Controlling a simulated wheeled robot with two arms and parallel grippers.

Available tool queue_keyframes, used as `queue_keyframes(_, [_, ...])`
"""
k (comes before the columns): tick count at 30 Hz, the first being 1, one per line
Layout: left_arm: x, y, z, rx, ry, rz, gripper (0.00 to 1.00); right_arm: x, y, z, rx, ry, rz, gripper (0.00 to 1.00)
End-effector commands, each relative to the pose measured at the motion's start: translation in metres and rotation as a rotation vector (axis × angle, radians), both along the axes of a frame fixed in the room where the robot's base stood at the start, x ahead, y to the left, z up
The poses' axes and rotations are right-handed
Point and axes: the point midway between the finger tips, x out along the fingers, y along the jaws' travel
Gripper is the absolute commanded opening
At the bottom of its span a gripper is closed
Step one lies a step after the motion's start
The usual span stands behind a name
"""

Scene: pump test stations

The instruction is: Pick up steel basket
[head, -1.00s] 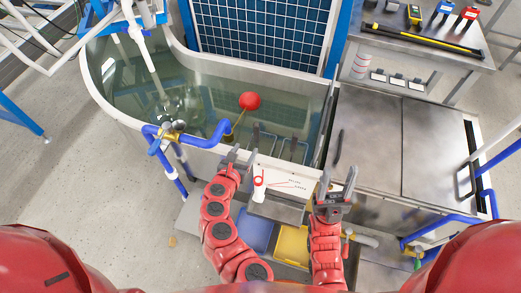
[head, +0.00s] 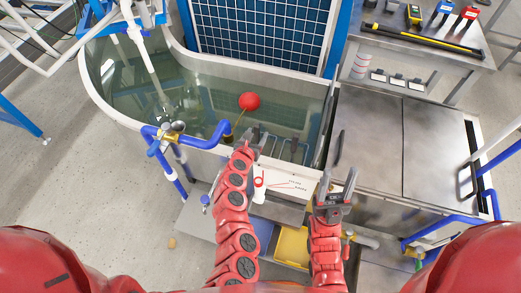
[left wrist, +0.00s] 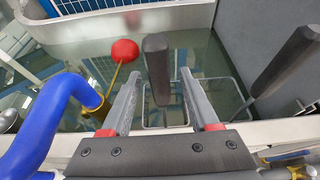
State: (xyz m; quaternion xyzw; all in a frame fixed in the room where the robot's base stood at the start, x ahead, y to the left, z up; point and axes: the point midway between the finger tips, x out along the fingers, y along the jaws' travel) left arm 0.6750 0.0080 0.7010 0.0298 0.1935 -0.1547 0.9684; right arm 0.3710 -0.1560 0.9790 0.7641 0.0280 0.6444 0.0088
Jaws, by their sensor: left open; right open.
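The steel basket (head: 284,149) is a wire frame low in the water at the tank's near wall. In the left wrist view its thin wire rim (left wrist: 165,127) shows beyond my fingers. A dark upright handle grip (left wrist: 157,60) shows between the fingers in that view; whether they are level with it I cannot tell. My left gripper (head: 255,137) is open and empty over the near wall, beside the basket. My right gripper (head: 334,185) is open and empty in front of the near wall, to the right. The basket's lower part is blurred by the water.
A red float ball (head: 249,101) on a rod and a blue pipe (head: 210,137) lie left of my left gripper. A second dark handle (head: 338,148) stands at the tank's right end. A steel worktop (head: 375,130) is to the right, a yellow bin (head: 291,245) below.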

Motion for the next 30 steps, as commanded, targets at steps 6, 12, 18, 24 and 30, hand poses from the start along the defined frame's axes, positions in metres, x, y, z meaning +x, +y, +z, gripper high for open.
queue_keyframes(6, [0.0106,-0.0024,-0.0045,0.001,0.000,0.002,0.61,0.0000,0.0000,0.0005,0.000,0.000,0.000,0.50])
queue_keyframes(12, [0.0107,-0.0022,-0.0046,0.000,0.000,0.003,0.61,0.0000,0.0000,0.0005,0.000,0.000,0.000,0.50])
queue_keyframes(18, [0.0107,-0.0023,-0.0045,0.001,0.000,0.003,0.27,0.0000,0.0000,0.0005,0.000,0.000,0.000,0.50])
queue_keyframes(24, [0.0107,-0.0023,-0.0043,0.001,0.000,0.003,0.00,0.0000,0.0000,0.0005,0.000,0.000,0.000,0.50])
queue_keyframes(30, [0.0108,-0.0022,-0.0042,0.001,-0.001,0.003,0.00,0.0000,0.0000,0.0004,0.000,0.000,0.000,0.50])
